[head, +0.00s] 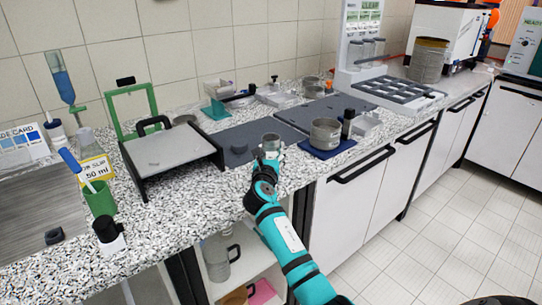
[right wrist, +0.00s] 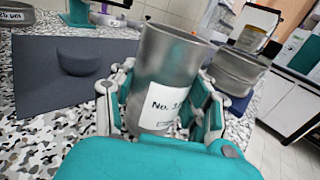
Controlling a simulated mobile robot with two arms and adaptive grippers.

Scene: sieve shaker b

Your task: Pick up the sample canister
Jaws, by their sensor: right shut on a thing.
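The sample canister (head: 270,141) is a small open-topped metal cylinder at the front edge of the granite counter, near the middle of the head view. In the right wrist view the canister (right wrist: 166,62) is upright or nearly so, with a white label reading "No. 3" and more that is cut off. My right gripper (head: 268,157) is shut on it, one finger on each side. The canister's bottom is hidden by the gripper, so I cannot tell whether it touches the counter. My left gripper is not in view.
A dark mat (head: 247,151) with a grey round lid or puck (head: 239,146) lies behind the canister. A metal sieve (head: 325,133) stands on a blue mat to the right, beside a black bottle (head: 348,124). A grey-topped stand (head: 172,150) is to the left.

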